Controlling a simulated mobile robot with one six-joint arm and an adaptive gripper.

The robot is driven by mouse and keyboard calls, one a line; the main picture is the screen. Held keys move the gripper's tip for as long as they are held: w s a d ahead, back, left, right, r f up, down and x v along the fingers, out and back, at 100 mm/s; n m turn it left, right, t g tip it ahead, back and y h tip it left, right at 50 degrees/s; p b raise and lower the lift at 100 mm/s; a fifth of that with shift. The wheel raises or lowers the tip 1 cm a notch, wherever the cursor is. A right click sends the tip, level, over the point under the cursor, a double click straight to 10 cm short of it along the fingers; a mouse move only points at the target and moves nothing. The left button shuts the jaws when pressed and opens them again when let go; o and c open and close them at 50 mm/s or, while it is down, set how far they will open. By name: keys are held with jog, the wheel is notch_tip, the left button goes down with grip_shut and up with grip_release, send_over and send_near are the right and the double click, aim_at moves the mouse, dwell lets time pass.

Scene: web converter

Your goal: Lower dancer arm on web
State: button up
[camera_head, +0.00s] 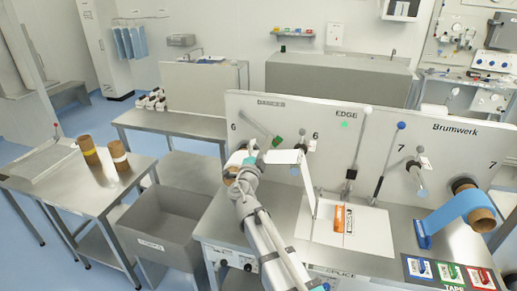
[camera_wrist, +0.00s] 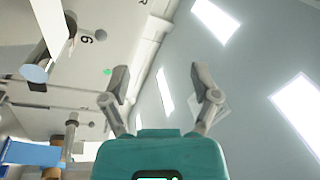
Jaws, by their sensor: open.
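In the head view, a slanted grey rod (camera_head: 257,126), which looks like the dancer arm, is on the white panel (camera_head: 320,112) under the DANCER label. A green piece shows near its lower right end. The white web (camera_head: 284,157) runs right from behind my gripper, then drops toward the bench. My gripper (camera_head: 251,152) is in front of the panel's left part, below and left of the rod; its fingers are hard to make out there. In the wrist view my gripper (camera_wrist: 164,82) is open, with nothing between its fingers, pointing at wall and ceiling lights.
A blue roll (camera_head: 450,212) sits at the right. An orange tool (camera_head: 339,219) lies on the bench. A grey bin (camera_head: 168,228) stands left of my arm.

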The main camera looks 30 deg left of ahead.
jog(key=b+v, duration=0.2)
jog(key=v, duration=0.8)
dwell(1.2)
dwell(0.5)
jog(key=a+f+n+g+h+b, duration=0.1)
jog(key=a+f+n+h+b, duration=0.2)
jog(key=a+f+n+b, duration=0.3)
jog(key=shift+w+a+f+n+g+b, duration=0.15)
jog(key=shift+w+f+n+g+b, duration=0.3)
jog(key=shift+f+n+b, duration=2.05)
jog(key=shift+w+f+m+p, duration=0.15)
jog(key=shift+f+m+p, duration=0.7)
jog(key=shift+m+p, duration=0.1)
jog(key=w, duration=1.3)
jog(key=shift+w+a, duration=0.3)
jog(key=shift+a, duration=0.05)
grip_shut()
